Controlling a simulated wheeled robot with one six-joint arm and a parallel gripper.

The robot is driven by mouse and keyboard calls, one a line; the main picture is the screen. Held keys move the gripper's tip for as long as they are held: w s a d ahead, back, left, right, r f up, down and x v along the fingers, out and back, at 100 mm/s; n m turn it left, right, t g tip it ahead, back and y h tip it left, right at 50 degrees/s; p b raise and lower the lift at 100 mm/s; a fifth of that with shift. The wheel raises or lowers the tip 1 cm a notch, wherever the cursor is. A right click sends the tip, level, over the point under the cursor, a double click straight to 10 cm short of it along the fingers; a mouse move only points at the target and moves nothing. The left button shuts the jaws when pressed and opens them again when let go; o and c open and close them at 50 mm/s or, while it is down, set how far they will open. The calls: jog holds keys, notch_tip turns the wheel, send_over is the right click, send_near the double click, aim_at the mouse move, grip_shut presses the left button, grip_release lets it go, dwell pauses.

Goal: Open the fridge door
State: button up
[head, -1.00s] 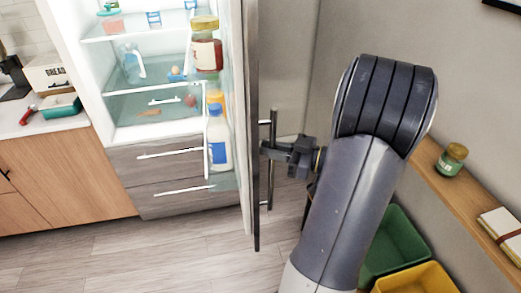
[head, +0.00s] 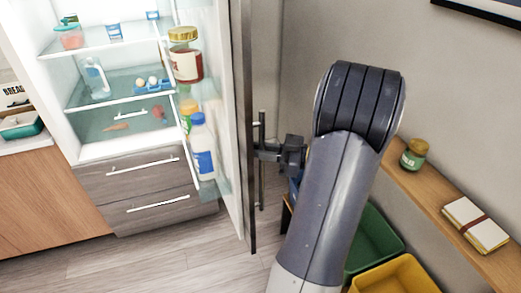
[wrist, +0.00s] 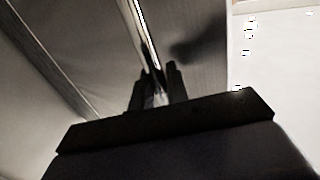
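The fridge door (head: 243,120) stands wide open in the head view, seen nearly edge-on, with jars and bottles on its inner racks. Its upright bar handle (head: 262,190) is on the door's outer face, to the right of the edge. My gripper (head: 262,152) is at this handle, about midway along it. In the wrist view, the two dark fingers (wrist: 157,88) stand on either side of the shiny handle bar (wrist: 144,35) and appear closed around it. The contact itself is dark and partly hidden.
The lit fridge interior (head: 115,104) holds food on glass shelves above grey drawers (head: 130,185). On the right, a wooden wall shelf (head: 435,195) carries a jar (head: 414,154) and a notebook (head: 475,224). Green (head: 375,245) and yellow (head: 400,278) bins stand below it.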

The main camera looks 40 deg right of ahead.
jog(key=o, duration=0.3)
jog(key=shift+o, duration=0.2)
jog(key=b+v, duration=0.2)
jog(key=v, duration=0.9)
jog(key=shift+b, duration=0.3)
jog(key=shift+a, duration=0.15)
jog(key=p+x, duration=0.2)
jog(key=x, duration=0.9)
jog(key=shift+p, duration=0.3)
